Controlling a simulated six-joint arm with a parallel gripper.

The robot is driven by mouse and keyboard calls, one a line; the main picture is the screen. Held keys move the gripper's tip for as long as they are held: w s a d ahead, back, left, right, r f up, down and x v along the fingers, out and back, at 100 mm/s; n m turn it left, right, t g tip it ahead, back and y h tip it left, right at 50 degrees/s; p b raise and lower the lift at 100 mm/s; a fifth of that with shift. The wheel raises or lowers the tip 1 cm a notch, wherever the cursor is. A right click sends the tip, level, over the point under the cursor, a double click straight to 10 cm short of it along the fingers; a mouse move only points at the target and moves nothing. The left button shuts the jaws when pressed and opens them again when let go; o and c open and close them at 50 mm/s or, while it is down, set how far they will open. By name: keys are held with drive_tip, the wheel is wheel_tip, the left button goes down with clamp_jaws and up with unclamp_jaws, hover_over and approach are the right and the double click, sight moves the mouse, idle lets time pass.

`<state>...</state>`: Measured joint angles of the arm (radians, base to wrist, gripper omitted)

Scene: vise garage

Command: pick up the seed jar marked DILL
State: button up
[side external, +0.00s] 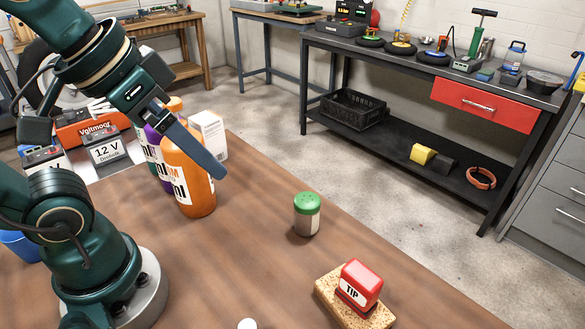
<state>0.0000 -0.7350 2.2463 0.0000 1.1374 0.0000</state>
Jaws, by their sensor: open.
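A small jar with a green lid (307,214) stands upright on the brown bench top, right of centre. My gripper (208,162) is up and to the left of this jar, in front of the orange bottle, and apart from the jar. One long grey finger shows clearly; the other is hidden or hard to make out. The gripper is open, and I see nothing held in it.
An orange bottle (187,184) stands close behind my gripper, with a purple bottle (155,145) and a white box (209,128) behind. A red TIP stamp (361,283) sits on a tan block (327,286) at front right. A 12 V battery (107,150) is left.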

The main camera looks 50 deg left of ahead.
wheel_tip(320, 180, down, 2)
drive_tip(key=w+a+m+g+y, duration=0.1)
drive_tip(key=w+a+m+y, duration=0.15)
drive_tip(key=m, duration=0.65)
wheel_tip(320, 180, up, 2)
drive_tip(key=m+t+y, duration=0.4)
drive_tip(key=m+t, duration=0.3)
drive_tip(key=m, duration=1.5)
hover_over(303, 213)
drive_tip(key=shift+h, duration=0.25)
wheel_tip(303, 213, down, 16)
drive_tip(key=shift+f, duration=0.15)
drive_tip(key=shift+w+a+f, duration=0.1)
drive_tip(key=shift+w+f, duration=0.05)
drive_tip(key=shift+f, duration=0.4)
drive_tip(key=shift+x, duration=2.45)
drive_tip(key=shift+r, duration=0.1)
